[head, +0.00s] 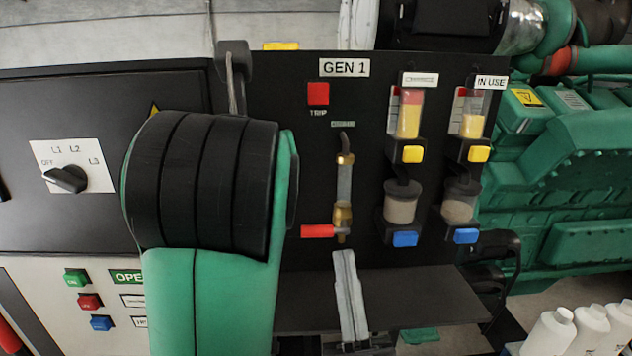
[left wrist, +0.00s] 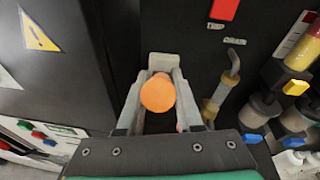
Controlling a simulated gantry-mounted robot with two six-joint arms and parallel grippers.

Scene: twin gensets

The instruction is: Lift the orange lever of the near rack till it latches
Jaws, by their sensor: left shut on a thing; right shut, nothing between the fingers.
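The orange lever (left wrist: 158,93) shows end-on as a round orange grip in the left wrist view. My left gripper (left wrist: 161,76) is shut on it, with one grey finger on each side. A grey block (left wrist: 165,62) is just behind the grip. The rest of the lever is hidden. In the head view my green and black left arm covers the lever and the left gripper. My right gripper (head: 344,254) is shut and empty, pointing up in front of the GEN 1 panel, below the red-handled valve (head: 318,231).
The GEN 1 panel (head: 290,70) carries a red TRIP button (head: 318,94), gauges and cups with yellow and blue tabs. A dark shelf (head: 430,300) juts out below. A cabinet with a rotary switch (head: 66,179) is left. White bottles (head: 550,332) stand lower right.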

